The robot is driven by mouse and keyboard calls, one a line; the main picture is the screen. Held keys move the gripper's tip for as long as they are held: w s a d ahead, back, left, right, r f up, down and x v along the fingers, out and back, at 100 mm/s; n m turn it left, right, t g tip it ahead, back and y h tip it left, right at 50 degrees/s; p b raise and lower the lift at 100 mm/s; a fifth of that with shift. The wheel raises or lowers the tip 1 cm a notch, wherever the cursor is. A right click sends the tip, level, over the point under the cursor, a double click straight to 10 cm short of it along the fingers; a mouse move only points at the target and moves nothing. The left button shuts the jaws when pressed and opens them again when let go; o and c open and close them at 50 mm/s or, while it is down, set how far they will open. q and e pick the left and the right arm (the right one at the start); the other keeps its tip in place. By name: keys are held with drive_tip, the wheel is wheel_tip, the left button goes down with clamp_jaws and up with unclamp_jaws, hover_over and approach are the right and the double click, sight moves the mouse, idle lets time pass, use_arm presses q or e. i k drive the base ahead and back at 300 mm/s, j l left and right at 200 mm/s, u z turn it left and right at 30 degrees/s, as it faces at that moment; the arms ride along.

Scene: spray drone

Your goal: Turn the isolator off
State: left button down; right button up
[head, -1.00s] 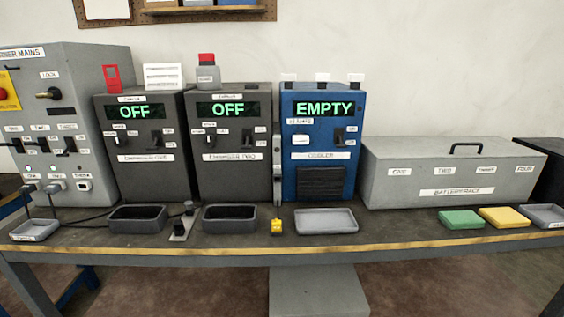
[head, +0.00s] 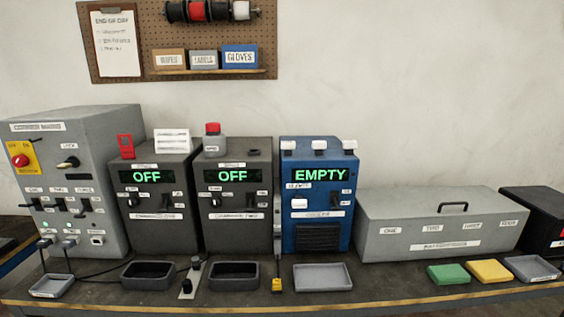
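The isolator is a red rotary knob (head: 20,160) on a yellow plate marked OFF and ON, on the upper left front of the grey mains cabinet (head: 110,150) at the far left. Which way the knob points is too small to tell. Two small green lights show under the switches. Neither of my grippers is in the head view.
Two black chargers (head: 150,235) read OFF, and a blue cooler (head: 318,220) reads EMPTY. A grey battery box (head: 440,225) stands to the right. Several trays (head: 323,277) line the bench front. A pegboard (head: 180,40) hangs above.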

sight(20, 161)
drive_tip(key=u, duration=1.3)
